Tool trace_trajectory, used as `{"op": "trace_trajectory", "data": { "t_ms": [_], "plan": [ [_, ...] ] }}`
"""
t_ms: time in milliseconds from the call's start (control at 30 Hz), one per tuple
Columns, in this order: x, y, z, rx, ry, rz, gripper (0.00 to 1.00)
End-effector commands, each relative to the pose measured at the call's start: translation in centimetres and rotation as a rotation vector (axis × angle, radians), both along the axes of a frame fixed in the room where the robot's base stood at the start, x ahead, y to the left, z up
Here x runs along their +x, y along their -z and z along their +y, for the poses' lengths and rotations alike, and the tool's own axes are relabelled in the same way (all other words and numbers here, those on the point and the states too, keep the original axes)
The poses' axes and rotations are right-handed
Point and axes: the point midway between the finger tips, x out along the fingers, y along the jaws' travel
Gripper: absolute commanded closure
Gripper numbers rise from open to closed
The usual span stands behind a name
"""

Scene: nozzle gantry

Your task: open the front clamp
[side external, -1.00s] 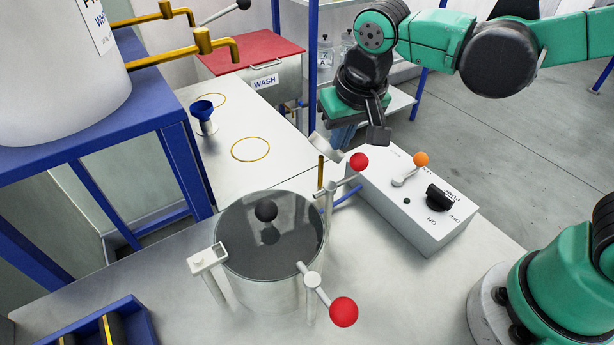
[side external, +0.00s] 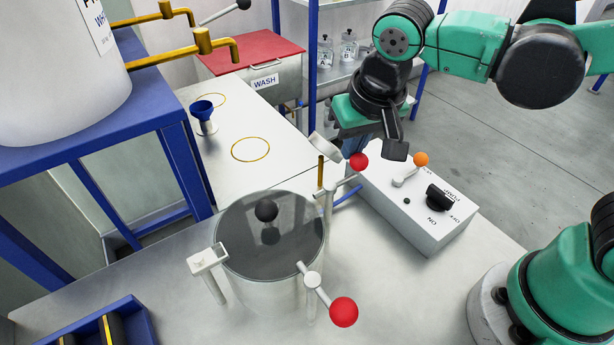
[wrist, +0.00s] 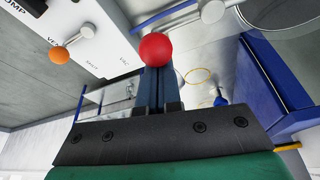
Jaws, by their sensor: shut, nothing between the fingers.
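A clear-lidded steel pot (side external: 275,268) has two clamps with red ball handles. One red ball (side external: 344,312) is at its near right; the other red ball (side external: 359,161) is at its far right, on a grey lever. I cannot tell which clamp the task calls front. My gripper (side external: 354,145) is shut and empty, its dark blue fingers just behind the far red ball. In the wrist view my gripper (wrist: 156,75) points at a red ball (wrist: 155,48) right at its fingertips, overlapping them; I cannot tell whether they touch.
A white control box (side external: 425,210) with an orange-tipped lever (side external: 420,159) and a black knob (side external: 439,196) stands right of the pot. A white bracket (side external: 207,260) is at the pot's left. A blue funnel (side external: 202,110) stands on the counter behind. A blue tray (side external: 95,330) is at lower left.

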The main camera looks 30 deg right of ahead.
Motion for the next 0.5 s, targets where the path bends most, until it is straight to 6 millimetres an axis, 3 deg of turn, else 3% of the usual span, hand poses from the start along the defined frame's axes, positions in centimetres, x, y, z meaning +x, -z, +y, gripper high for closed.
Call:
{"op": "trace_trajectory", "data": {
  "t_ms": [500],
  "plan": [
    [-0.55,0.00,-0.11,0.000,0.101,0.000,1.00]
  ]
}}
